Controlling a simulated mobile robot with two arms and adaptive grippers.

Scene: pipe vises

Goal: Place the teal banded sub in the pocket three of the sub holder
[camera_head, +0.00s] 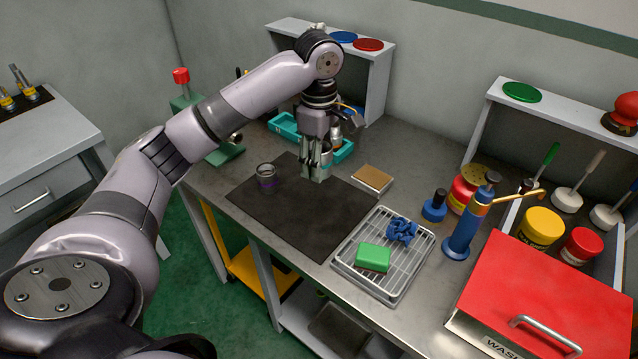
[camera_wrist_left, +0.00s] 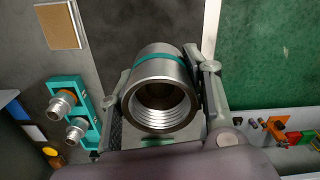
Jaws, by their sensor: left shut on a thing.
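The teal banded sub (camera_wrist_left: 158,88) is a short, threaded metal cylinder with a teal ring, seen open end on in the left wrist view. My left gripper (camera_head: 316,172) is shut on it, with a finger on each side. In the head view the gripper points down over the back of the dark mat, and its fingers partly hide the sub. The teal sub holder (camera_head: 284,127) lies just behind the gripper, partly hidden by it. In the left wrist view the holder (camera_wrist_left: 70,87) carries two metal subs (camera_wrist_left: 62,104). Pocket numbers cannot be read. My right gripper is out of view.
A purple-banded sub (camera_head: 266,176) stands on the dark mat (camera_head: 290,222). A brown-topped block (camera_head: 372,180) lies right of the gripper. A wire rack tray (camera_head: 350,262) holds a green block (camera_head: 373,257) and a blue item. A shelf (camera_head: 378,75) stands behind the holder.

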